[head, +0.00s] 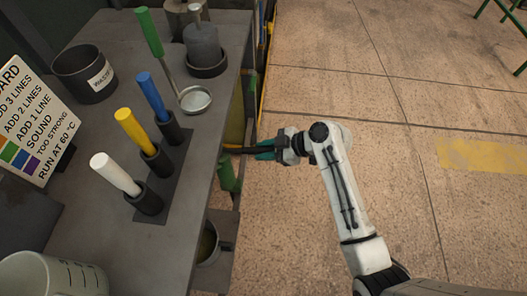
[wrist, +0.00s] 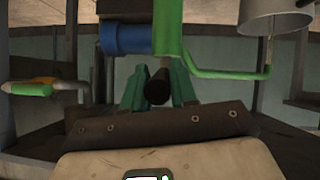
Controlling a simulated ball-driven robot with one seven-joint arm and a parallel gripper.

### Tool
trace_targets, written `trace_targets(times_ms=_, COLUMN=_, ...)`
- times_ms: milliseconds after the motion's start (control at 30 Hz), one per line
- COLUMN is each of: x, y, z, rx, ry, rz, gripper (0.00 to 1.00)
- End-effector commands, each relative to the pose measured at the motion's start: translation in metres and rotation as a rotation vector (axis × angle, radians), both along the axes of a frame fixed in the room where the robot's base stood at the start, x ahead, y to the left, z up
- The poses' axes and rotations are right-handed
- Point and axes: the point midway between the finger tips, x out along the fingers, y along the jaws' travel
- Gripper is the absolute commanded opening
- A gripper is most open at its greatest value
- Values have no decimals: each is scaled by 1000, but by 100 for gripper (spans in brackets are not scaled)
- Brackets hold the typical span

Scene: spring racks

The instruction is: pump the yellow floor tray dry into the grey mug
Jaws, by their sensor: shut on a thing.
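My gripper (head: 266,150) is at the right side of the bench, below its top, with teal fingers shut on a dark bar-like handle (head: 247,150). The wrist view shows this handle (wrist: 158,88) end-on between the fingertips. A green pump body (wrist: 168,30) with a bent green spout (wrist: 215,73) is close by; its green part also shows in the head view (head: 228,178). The spout's end is by a grey mug (wrist: 275,15). A grey vessel with yellowish contents, probably this mug (head: 207,243), shows low under the bench. I cannot make out the yellow floor tray.
The bench top (head: 110,235) holds white, yellow and blue-handled tools in a dark rack, a ladle (head: 195,99), a black pot labelled waste (head: 84,73), a pale beaker (head: 50,275) and a sign (head: 35,120).

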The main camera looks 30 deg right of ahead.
Motion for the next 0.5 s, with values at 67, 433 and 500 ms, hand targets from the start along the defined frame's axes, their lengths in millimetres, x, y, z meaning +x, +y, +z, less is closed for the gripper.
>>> trace_targets(times_ms=67, x=-1, y=-1, z=-17, rx=41, ry=-29, rz=-1, gripper=0)
trace_targets(times_ms=433, x=-1, y=-1, z=-49, rx=217, ry=-159, rz=-1, gripper=0)
trace_targets(times_ms=500, x=0, y=-1, z=-54, rx=247, ry=-181, rz=-1, gripper=0)
